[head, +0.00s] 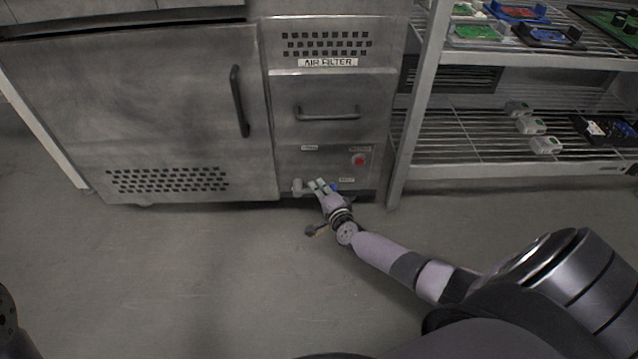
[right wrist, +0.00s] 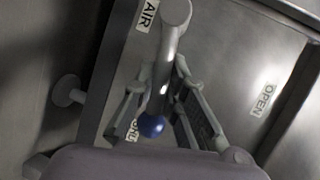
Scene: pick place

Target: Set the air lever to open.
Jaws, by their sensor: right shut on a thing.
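The air lever is a grey bar with a round pivot and a blue ball end; it shows in the right wrist view (right wrist: 166,55), with the ball near the palm. In the head view its blue end (head: 334,187) shows beside my fingers, low on the metal cabinet. My right gripper (head: 319,186) is shut on the lever, one finger on each side of the bar in the right wrist view (right wrist: 161,80). An "OPEN" label (right wrist: 263,100) is right of the lever there, and an "AIR" label (right wrist: 147,15) is by the pivot. My left gripper is out of view.
A red button (head: 358,160) sits above the lever on the cabinet panel (head: 325,162). Drawer handle (head: 329,113) and door handle (head: 239,101) stick out. A wire shelf rack (head: 470,150) stands close on the right. The floor (head: 200,270) in front is clear.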

